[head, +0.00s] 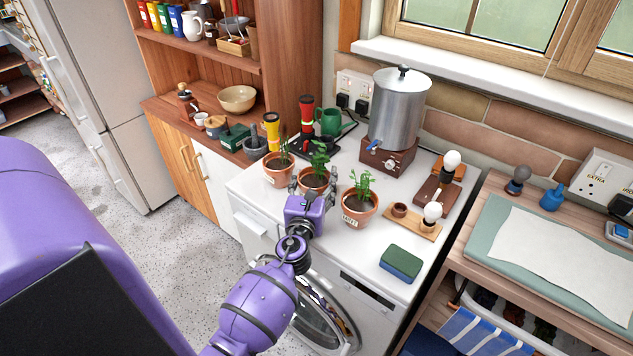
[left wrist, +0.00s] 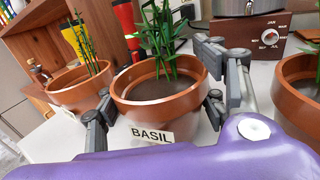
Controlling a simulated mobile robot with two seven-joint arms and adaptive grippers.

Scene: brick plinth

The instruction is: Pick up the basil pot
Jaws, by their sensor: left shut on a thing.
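The basil pot (head: 314,181) is a terracotta pot with a green plant, the middle one of three pots on the white machine top. In the left wrist view it shows close up, with the label BASIL on its front (left wrist: 160,112). My left gripper (head: 312,187) is shut on it from the front, with a finger on each side of the pot (left wrist: 158,108). The pot looks upright; I cannot tell whether its base touches the surface. My right gripper is in neither view.
A potted plant (head: 277,171) stands close on the left and another labelled pot (head: 359,207) on the right. Behind are a red-topped torch (head: 306,112), a green mug (head: 329,121) and a metal urn (head: 398,110). A sponge (head: 401,263) lies at front right.

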